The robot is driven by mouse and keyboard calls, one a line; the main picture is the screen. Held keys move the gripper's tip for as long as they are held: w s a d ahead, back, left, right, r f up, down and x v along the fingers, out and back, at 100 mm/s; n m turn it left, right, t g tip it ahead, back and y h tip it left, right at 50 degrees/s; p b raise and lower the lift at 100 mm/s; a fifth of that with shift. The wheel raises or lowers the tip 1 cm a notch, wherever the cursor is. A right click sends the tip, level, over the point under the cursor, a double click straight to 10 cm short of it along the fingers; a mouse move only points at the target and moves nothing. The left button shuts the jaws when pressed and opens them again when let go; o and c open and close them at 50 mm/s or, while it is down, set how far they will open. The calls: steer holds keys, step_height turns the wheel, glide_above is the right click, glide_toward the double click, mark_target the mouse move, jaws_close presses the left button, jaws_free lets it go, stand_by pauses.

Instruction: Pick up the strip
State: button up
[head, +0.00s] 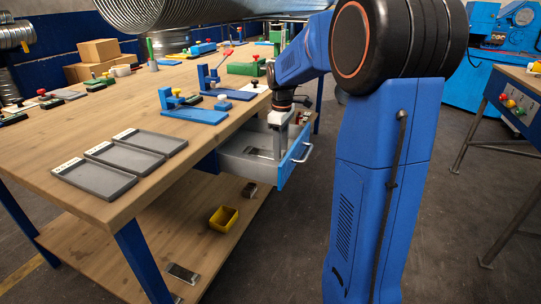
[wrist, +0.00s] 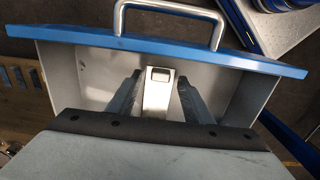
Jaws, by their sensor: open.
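A silver metal piece (wrist: 157,92), which looks like the strip, lies in the open drawer (wrist: 53,75). Its far end has a small dark slot; its near part is hidden behind my gripper body. My gripper (wrist: 158,78) is open, with one dark finger on each side of the piece and a gap visible on both sides. In the head view my gripper (head: 278,143) reaches down into the drawer (head: 235,166) under the bench edge. A grey shape (head: 262,153) shows beside it there; I cannot tell whether it is the strip.
The blue drawer front with its handle (head: 303,153) stands pulled out from the bench (head: 60,135). Three grey trays (head: 122,160) and blue fixtures (head: 195,113) are on top. A yellow bin (head: 223,218) and metal pieces (head: 183,273) lie on the lower shelf.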

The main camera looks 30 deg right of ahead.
jaws_close()
steer(key=shift+r, duration=0.1)
step_height(320, 180, up, 25)
stand_by(1.3)
